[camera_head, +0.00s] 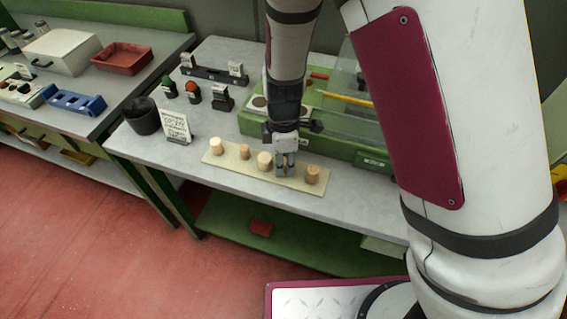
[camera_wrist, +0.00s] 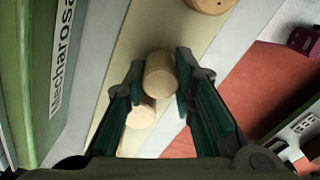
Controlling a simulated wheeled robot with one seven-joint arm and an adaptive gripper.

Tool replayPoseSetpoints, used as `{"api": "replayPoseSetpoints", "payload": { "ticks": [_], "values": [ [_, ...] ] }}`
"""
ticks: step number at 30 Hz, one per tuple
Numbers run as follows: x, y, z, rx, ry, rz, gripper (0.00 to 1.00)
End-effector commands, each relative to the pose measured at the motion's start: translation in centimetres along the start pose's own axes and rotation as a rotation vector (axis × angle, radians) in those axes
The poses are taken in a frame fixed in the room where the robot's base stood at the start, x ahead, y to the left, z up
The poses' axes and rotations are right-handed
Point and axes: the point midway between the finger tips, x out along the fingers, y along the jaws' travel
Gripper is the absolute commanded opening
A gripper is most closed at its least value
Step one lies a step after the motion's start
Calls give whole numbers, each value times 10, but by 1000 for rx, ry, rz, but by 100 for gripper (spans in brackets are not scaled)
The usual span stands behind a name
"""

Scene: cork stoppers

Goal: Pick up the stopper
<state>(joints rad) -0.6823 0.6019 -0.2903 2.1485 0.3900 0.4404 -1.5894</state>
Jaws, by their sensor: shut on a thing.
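My gripper (camera_head: 285,165) is low over the wooden strip on the table, between two stoppers. In the wrist view its dark green fingers (camera_wrist: 160,85) are on either side of a pale cork stopper (camera_wrist: 160,72), shut on it. In the head view the fingers largely hide this stopper. A pale stopper (camera_head: 265,160) is just left of my gripper; one also shows below the held one in the wrist view (camera_wrist: 140,114). A browner stopper (camera_head: 312,174) stands to the right. Two more stand to the left, a pale one (camera_head: 217,145) and a smaller brownish one (camera_head: 244,152).
The wooden strip (camera_head: 230,164) lies near the front edge of the grey table. A green machine (camera_head: 255,125) stands close behind my gripper. A small sign (camera_head: 176,127) and a black cup (camera_head: 142,116) stand at the left. The table's front strip is clear.

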Motion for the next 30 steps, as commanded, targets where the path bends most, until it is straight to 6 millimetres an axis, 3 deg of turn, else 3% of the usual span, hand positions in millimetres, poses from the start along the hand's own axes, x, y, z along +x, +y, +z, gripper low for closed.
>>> {"api": "replayPoseSetpoints", "payload": {
  "ticks": [8,14,24,30],
  "values": [
    [-12,1,0,0,2,3,14],
    [-37,1,0,-1,3,4,14],
    [-43,-72,27,0,1,-1,14],
    [-46,-106,40,0,1,1,14]
  ]
}}
